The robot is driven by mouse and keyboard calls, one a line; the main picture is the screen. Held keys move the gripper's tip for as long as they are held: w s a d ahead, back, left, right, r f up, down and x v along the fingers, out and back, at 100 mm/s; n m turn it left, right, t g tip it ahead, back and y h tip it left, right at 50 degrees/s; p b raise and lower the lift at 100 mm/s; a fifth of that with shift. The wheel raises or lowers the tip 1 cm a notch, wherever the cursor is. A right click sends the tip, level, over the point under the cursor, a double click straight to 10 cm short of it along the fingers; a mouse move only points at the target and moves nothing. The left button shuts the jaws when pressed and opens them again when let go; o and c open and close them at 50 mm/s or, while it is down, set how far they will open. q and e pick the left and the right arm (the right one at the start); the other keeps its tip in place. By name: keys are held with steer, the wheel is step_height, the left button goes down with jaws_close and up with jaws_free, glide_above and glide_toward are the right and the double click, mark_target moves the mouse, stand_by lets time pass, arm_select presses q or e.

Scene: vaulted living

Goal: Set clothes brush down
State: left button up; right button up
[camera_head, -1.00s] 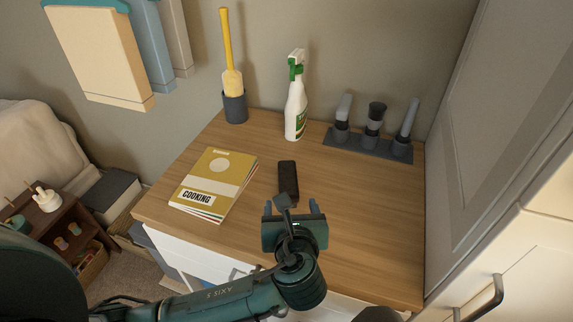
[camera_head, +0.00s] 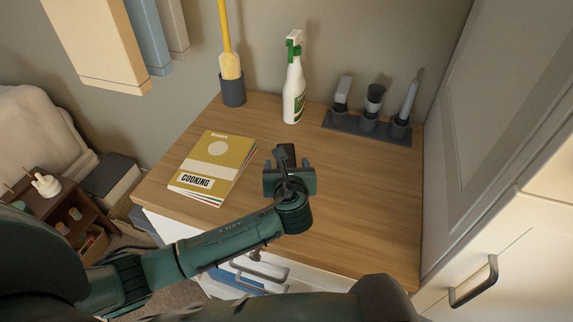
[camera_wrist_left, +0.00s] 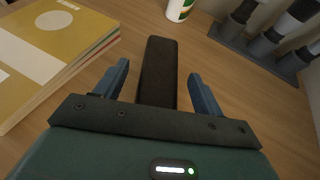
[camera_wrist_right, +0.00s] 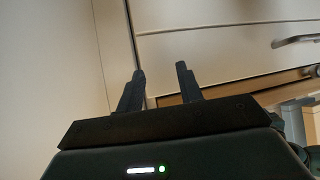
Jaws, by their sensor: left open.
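The clothes brush appears as a long black bar (camera_wrist_left: 157,72) lying on the wooden top of the dresser (camera_head: 350,215). In the left wrist view it lies lengthwise between the two fingers of my left gripper (camera_head: 287,166), with a gap on each side. The left gripper is open, and its near end covers part of the bar. In the head view the gripper and wrist hide most of the bar. My right gripper (camera_wrist_right: 160,72) is open and empty, in front of pale cabinet fronts.
A cooking book (camera_head: 212,165) lies left of the left gripper. A spray bottle (camera_head: 294,92), a holder with a yellow-handled brush (camera_head: 232,90) and a rack of several grey tools (camera_head: 366,125) stand at the back. The right side of the top is clear. A tall cabinet (camera_head: 475,130) borders it.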

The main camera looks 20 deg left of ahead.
arm_select(q)
steer(key=shift+w+a+f, duration=0.2)
steer(key=shift+w, duration=0.3)
steer(key=shift+c, duration=0.6)
steer(key=c, duration=1.1)
